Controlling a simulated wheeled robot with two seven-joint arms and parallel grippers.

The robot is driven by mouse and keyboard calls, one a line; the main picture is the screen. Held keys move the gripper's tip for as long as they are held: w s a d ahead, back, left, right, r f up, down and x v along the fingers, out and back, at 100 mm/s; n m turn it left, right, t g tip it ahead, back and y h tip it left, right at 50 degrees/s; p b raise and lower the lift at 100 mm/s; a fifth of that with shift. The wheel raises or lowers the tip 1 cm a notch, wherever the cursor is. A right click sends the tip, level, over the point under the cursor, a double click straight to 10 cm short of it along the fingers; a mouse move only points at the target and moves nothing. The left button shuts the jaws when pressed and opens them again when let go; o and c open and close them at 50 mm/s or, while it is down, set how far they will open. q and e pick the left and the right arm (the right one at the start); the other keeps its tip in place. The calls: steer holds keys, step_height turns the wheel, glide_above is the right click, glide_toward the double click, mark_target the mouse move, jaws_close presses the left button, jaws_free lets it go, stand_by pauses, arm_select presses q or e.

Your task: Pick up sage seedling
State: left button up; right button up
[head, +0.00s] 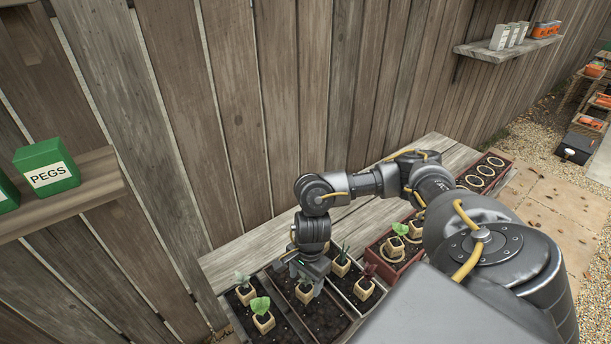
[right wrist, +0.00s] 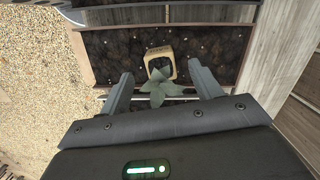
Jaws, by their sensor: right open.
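The sage seedling, with grey-green leaves (right wrist: 157,88) and a small square tan pot (right wrist: 160,58), stands in a dark soil bed in the right wrist view. Its leaves are between the two fingers of my right gripper (right wrist: 160,88), which is open and holds nothing. In the head view my right gripper (head: 303,268) hangs pointing down just above a tan pot (head: 303,293), and mostly hides that plant's leaves. My left gripper is not in view.
Other potted seedlings stand close by: grey-green (head: 244,292), bright green (head: 263,319), and dark red (head: 364,289). A red planter (head: 399,264) is to the right. A wooden fence (head: 255,110) rises behind the bench. A shelf with a green PEGS box (head: 47,167) is at left.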

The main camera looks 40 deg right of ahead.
mark_target(306, 286)
steer(key=shift+f+p, duration=0.3)
steer(key=shift+f, duration=0.1)
step_height(306, 286, down, 4)
steer(key=shift+d+r+p, duration=0.1)
steer(key=shift+r+p, duration=0.1)
steer(key=shift+p, duration=0.45)
steer(key=shift+f, duration=0.4)
steer(key=c, duration=1.1)
steer(key=shift+r, duration=0.15)
